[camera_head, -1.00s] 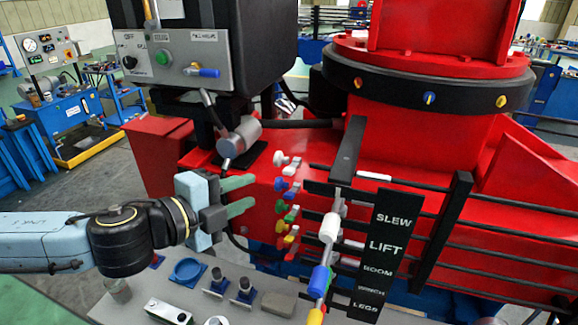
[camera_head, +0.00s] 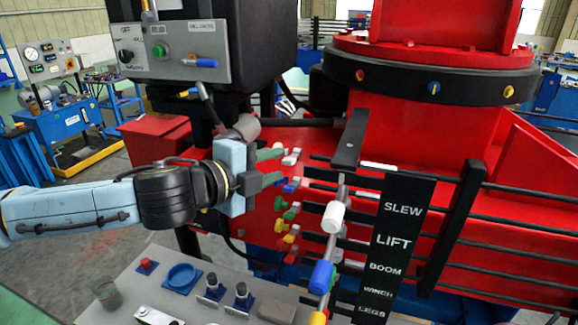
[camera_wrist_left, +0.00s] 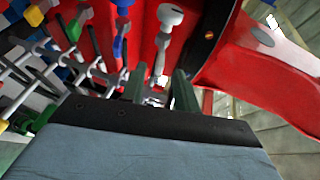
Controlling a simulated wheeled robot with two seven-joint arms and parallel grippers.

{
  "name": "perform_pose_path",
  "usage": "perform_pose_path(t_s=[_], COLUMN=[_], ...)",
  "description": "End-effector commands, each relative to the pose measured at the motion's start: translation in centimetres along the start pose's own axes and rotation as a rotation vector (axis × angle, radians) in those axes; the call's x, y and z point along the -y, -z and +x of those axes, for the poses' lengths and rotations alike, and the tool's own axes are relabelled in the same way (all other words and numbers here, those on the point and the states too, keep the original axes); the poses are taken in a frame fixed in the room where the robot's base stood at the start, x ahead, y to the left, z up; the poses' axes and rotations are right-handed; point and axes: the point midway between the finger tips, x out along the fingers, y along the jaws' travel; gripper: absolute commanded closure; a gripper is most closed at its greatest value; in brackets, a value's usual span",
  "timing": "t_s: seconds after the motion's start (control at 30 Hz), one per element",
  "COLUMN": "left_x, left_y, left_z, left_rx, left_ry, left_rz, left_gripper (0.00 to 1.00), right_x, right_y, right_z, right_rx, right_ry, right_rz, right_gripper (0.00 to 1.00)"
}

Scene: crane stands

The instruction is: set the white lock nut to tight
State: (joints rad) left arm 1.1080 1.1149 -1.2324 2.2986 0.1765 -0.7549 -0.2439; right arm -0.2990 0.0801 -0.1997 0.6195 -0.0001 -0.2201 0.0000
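The white lock nut (camera_head: 292,156) is the top one in a column of small coloured nuts on the red crane body. In the left wrist view a white-grey knob that looks like it (camera_wrist_left: 170,15) lies beyond the fingertips, with its stem running down towards the space between them. My left gripper (camera_head: 279,165) is open, with two green fingers pointing right. Its tips are close to the white nut; I cannot tell whether they touch it. The fingers also show in the left wrist view (camera_wrist_left: 160,88), apart with a gap between them. My right gripper is out of view.
Blue, green, yellow and red nuts sit below the white one. A lever with a white knob (camera_head: 333,216) and the label board (camera_head: 394,240) stand right of them. A grey bench (camera_head: 140,275) with small parts lies below my arm. A control box (camera_head: 172,50) hangs above.

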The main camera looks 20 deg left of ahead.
Motion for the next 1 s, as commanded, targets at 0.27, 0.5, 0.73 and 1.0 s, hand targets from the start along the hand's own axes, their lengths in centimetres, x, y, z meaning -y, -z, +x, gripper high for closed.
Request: perform_pose_path(t_s=[0.27, 0.5, 0.73, 1.0], left_x=[-0.1, 0.0, 0.0, 0.0], left_y=[0.0, 0.0, 0.0, 0.0], left_z=[4.2, 5.0, 5.0, 5.0], left_rx=[0.000, 0.000, 0.000, 0.000], left_ry=[0.002, 0.001, 0.000, 0.000], left_rz=[0.001, 0.001, 0.001, 0.000], left_gripper=[0.69, 0.69, 0.76, 1.00], right_x=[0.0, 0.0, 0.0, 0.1], right_y=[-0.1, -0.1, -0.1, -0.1], right_z=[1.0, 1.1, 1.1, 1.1], right_rx=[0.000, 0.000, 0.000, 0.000], right_ry=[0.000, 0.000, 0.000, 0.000], right_rz=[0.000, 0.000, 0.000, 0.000], right_gripper=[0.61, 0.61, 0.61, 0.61])
